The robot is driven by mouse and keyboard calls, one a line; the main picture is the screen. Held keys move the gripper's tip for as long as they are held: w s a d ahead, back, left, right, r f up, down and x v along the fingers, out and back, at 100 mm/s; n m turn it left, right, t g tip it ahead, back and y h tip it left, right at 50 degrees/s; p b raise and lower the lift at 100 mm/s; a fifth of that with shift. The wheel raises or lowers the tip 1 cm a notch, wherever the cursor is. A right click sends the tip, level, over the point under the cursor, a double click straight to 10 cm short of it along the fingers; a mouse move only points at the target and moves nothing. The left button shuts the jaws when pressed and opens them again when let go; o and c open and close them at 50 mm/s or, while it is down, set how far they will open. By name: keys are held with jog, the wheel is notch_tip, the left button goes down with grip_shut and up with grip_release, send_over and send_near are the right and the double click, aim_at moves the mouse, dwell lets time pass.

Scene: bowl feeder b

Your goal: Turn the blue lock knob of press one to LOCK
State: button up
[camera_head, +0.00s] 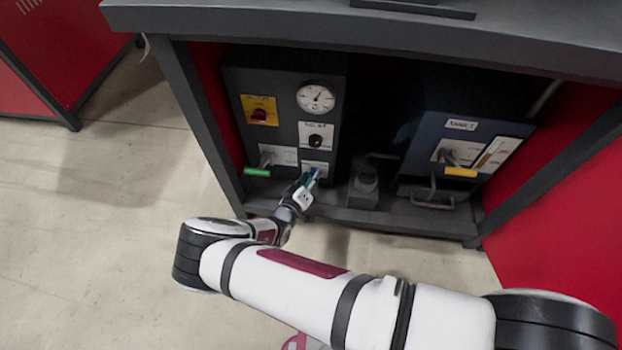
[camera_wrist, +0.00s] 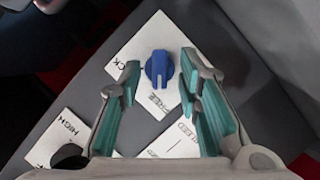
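The blue lock knob (camera_wrist: 158,68) sits on a white label plate (camera_wrist: 150,38) in the wrist view. Its raised grip runs roughly up and down in that picture. "FREE" is printed below it, and the letters "CK" show to its left, the rest hidden by a finger. My gripper (camera_wrist: 160,72) is open, with one teal-padded finger on each side of the knob and a visible gap to both. I cannot tell how far the tips are from the panel. In the head view my gripper (camera_head: 307,181) is low at the left press's front (camera_head: 285,135), largely covering the knob.
The left press has a gauge (camera_head: 316,98), a black knob (camera_head: 315,141), a red switch on a yellow plate (camera_head: 259,110) and a green-handled lever (camera_head: 257,172) left of my gripper. A second unit with a yellow-handled lever (camera_head: 460,172) stands right. The bench top (camera_head: 400,32) overhangs both.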

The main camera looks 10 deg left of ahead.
grip_shut()
jog(key=shift+r, duration=0.1)
jog(key=m+y+p, duration=0.2)
jog(key=m+p, duration=0.1)
jog(key=m, duration=0.1)
jog(key=d+m+y+p, duration=0.1)
jog(key=m+y+p, duration=0.2)
jog(key=m, duration=0.1)
jog(key=m+y+p, duration=0.3)
jog(key=m, duration=0.1)
jog(key=shift+w+d, duration=0.1)
jog(key=shift+d, duration=0.2)
dwell(0.6)
jog(key=shift+m, duration=0.3)
